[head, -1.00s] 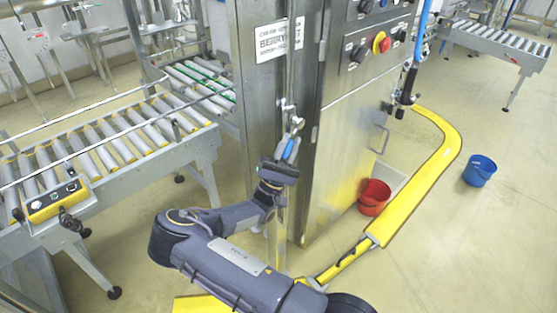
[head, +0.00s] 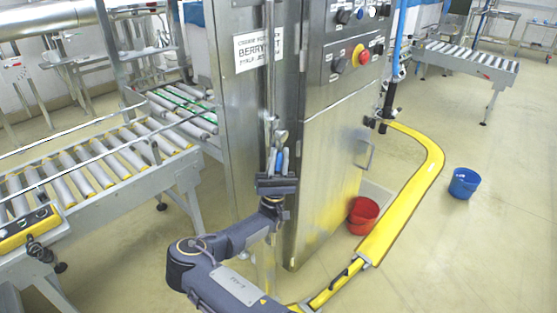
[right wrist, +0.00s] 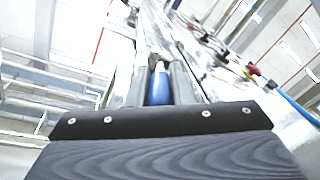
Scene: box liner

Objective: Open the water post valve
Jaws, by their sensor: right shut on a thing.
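The water post is a thin upright metal pipe (head: 269,85) along the edge of the steel cabinet. Its valve (head: 281,136) sits low on the pipe, with a blue lever handle (head: 284,160) below it. My right gripper (head: 277,164) comes up from below and is shut on the blue handle. In the right wrist view the blue handle (right wrist: 159,88) lies between the two fingers of my right gripper (right wrist: 165,80). The fingers hide part of the handle. In the head view the handle stands nearly upright, in line with the pipe. My left gripper is not in view.
The steel cabinet (head: 325,165) stands right beside my right gripper. A roller conveyor (head: 90,175) is at the left. A red bucket (head: 362,215) and a yellow floor guard (head: 405,205) are at the right, with a blue bucket (head: 464,183) beyond on open floor.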

